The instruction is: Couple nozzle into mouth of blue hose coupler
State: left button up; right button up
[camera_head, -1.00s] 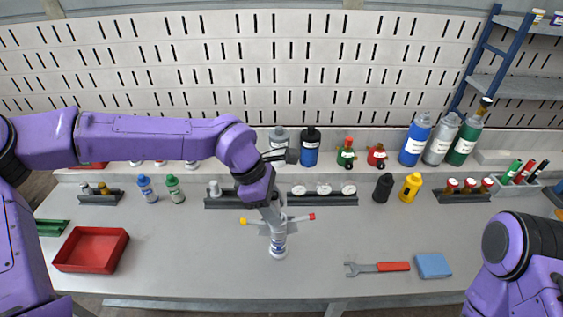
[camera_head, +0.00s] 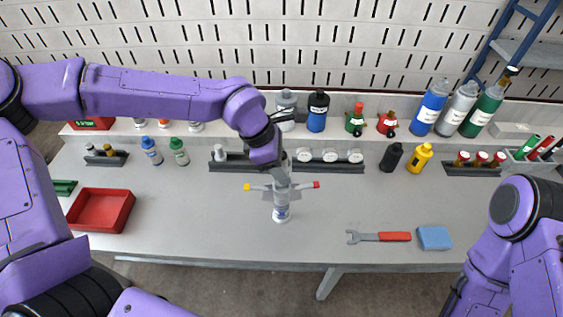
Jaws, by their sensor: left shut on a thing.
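My left gripper (camera_head: 281,196) points down over the middle of the bench, with a yellow tip on its left side and a red tip on its right. It is shut on a white cylinder with a blue band (camera_head: 281,213), which stands upright at the bench surface. The gripper hides the cylinder's top. I cannot tell whether it is the nozzle or the coupler, and no blue hose coupler can be made out with certainty. My right arm (camera_head: 515,215) is at the lower right; its gripper is out of view.
A red tray (camera_head: 76,228) lies at the left. A wrench (camera_head: 380,237) and a blue block (camera_head: 434,238) lie at the right front. Dark racks (camera_head: 340,167), small bottles (camera_head: 152,150) and larger bottles (camera_head: 429,106) line the back. The bench around the cylinder is clear.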

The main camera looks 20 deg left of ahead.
pick_arm(q)
jog(key=shift+f, duration=0.1)
dwell(0.5)
jog(key=shift+p, duration=0.35)
dwell(0.4)
jog(key=shift+p, duration=0.4)
jog(key=shift+p, duration=0.4)
jog(key=shift+s+f+b, duration=0.1)
jog(key=shift+f+b, duration=0.5)
jog(key=shift+f, duration=0.95)
